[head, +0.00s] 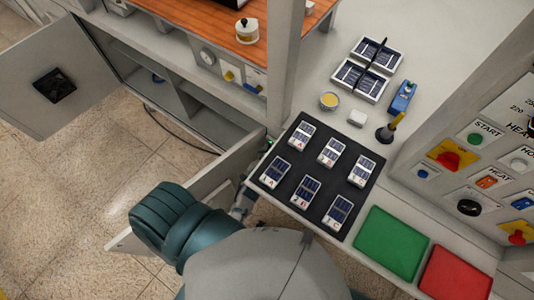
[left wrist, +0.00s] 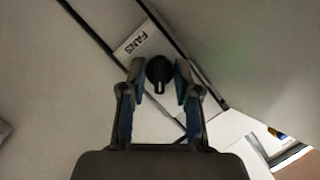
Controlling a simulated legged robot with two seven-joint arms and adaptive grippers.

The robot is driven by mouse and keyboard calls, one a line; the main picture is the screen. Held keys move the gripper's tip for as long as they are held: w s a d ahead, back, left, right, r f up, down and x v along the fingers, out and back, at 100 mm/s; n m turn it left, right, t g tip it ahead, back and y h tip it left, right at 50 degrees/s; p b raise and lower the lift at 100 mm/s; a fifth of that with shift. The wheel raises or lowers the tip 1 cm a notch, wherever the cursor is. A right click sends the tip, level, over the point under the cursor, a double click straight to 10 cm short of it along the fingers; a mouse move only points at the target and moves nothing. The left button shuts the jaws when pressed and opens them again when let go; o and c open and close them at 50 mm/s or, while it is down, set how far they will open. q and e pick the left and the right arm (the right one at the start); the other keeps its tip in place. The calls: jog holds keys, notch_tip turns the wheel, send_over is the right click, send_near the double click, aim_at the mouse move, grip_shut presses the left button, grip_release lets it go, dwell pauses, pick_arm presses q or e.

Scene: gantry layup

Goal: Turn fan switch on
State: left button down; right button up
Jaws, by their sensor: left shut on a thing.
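The fan switch is a black rotary knob (left wrist: 158,72) beside a white label reading FANS (left wrist: 136,42), seen in the left wrist view. A pale mark on the knob points toward the bottom of that picture. My left gripper (left wrist: 160,80) has its two fingers on either side of the knob and is shut on it. In the head view my left gripper (head: 242,203) is mostly hidden behind my teal and grey arm, near the left edge of the bench, and the knob does not show. My right gripper is not in view.
A black tray (head: 324,222) with several labelled packs lies on the bench. Green (head: 391,243) and red (head: 456,272) pads are at its right. A control panel (head: 487,165) stands at far right. An open cabinet door (head: 50,85) is at upper left; bare floor lies below it.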

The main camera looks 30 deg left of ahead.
pick_arm(q)
jog(key=shift+d, duration=0.1)
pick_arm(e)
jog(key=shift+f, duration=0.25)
pick_arm(q)
jog(key=c, duration=1.3)
grip_release()
jog(key=shift+o, duration=0.4)
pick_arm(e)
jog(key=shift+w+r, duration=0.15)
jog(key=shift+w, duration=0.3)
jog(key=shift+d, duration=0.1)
pick_arm(q)
jog(key=v, duration=1.2)
jog(key=shift+d, duration=0.15)
jog(key=shift+f, duration=0.1)
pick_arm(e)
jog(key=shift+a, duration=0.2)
